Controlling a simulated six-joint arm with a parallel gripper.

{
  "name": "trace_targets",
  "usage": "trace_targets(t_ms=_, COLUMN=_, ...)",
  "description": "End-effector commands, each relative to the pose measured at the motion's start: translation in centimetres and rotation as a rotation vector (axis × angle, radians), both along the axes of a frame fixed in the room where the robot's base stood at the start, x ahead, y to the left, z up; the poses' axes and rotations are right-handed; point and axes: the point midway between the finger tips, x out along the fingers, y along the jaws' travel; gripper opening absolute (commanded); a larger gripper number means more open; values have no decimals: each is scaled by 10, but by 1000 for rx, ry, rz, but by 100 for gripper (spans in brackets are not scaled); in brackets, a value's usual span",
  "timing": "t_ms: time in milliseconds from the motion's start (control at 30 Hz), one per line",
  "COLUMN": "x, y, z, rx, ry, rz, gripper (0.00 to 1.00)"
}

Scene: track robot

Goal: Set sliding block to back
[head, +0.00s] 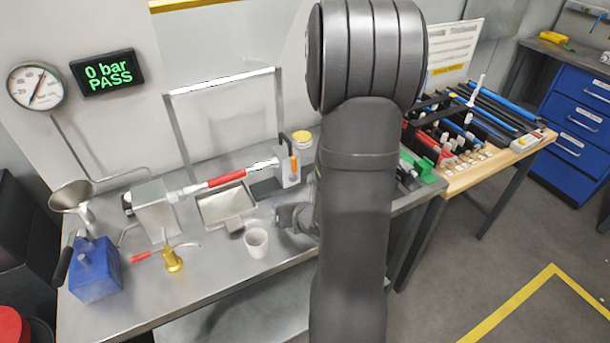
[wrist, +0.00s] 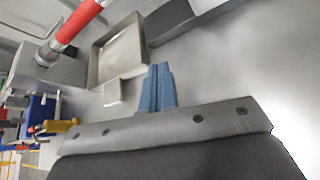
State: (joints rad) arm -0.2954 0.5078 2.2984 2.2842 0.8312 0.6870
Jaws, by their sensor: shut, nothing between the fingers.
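A grey upright block (head: 290,172) stands at the right end of a red-sleeved tube (head: 226,178), with an orange-handled lever (head: 293,163) on it. It looks like the sliding block, but I cannot be sure. A dark flat strip (head: 266,187) lies at its foot. A dark block-like bar (wrist: 168,22) shows at the top of the wrist view; I cannot tell whether it belongs to the same part. My gripper (head: 284,216) is low over the bench, in front of the block and apart from it. In the wrist view its blue-grey fingers (wrist: 160,87) are together and empty. My arm hides the bench right of the block.
A shallow metal tray (head: 207,216) lies left of my gripper, with a white cup (head: 256,242) in front. A metal box (head: 155,211), brass fitting (head: 172,260) and blue box (head: 94,272) stand further left. A wall display (head: 108,73) reads 0 bar PASS.

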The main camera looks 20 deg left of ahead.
Motion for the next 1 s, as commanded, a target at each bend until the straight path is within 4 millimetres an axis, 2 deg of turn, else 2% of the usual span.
trace_targets(t_ms=100, x=0, y=0, z=0, rx=0, ry=0, rz=0, gripper=2)
trace_targets(t_ms=267, x=6, y=0, z=4, rx=-18, ry=-59, rz=51, gripper=33)
trace_targets(t_ms=367, x=18, y=1, z=13, rx=-61, ry=-198, rz=175, gripper=33)
trace_targets(t_ms=500, x=36, y=-4, z=30, rx=-160, ry=-509, rz=445, gripper=33)
trace_targets(t_ms=767, x=54, y=-43, z=45, rx=-323, ry=-1063, rz=936, gripper=33)
trace_targets(t_ms=867, x=73, y=-60, z=54, rx=-337, ry=-1278, rz=1093, gripper=33)
trace_targets(t_ms=1000, x=111, y=-65, z=76, rx=-274, ry=-1489, rz=1162, gripper=33)
